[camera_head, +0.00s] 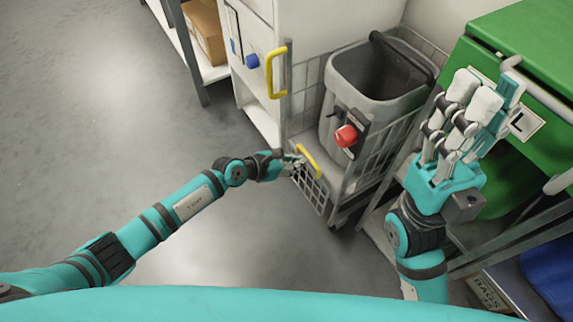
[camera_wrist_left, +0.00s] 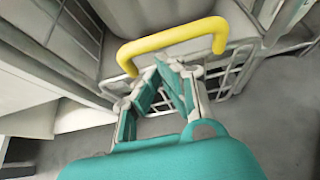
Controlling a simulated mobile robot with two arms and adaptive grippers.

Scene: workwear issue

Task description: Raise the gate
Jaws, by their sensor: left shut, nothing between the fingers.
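The gate (camera_head: 309,189) is a small wire mesh panel at the front of a wire trolley. It sits low, below the trolley's opening, with a yellow handle (camera_head: 309,161) along its upper edge. My left gripper (camera_head: 297,162) is at the left end of this handle. In the left wrist view the handle (camera_wrist_left: 172,42) crosses just beyond my shut, empty fingertips (camera_wrist_left: 167,66); whether they touch it I cannot tell. Mesh of the gate (camera_wrist_left: 232,72) shows behind the fingers. My right gripper (camera_head: 480,105) is raised at the right, away from the gate; its finger gap is unclear.
A grey bin (camera_head: 345,85) with a red knob (camera_head: 346,135) stands in the trolley. A white cabinet with a yellow handle (camera_head: 270,75) and blue knob (camera_head: 252,61) is to its left. A green container (camera_head: 525,45) is at right. The floor (camera_head: 110,120) at left is clear.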

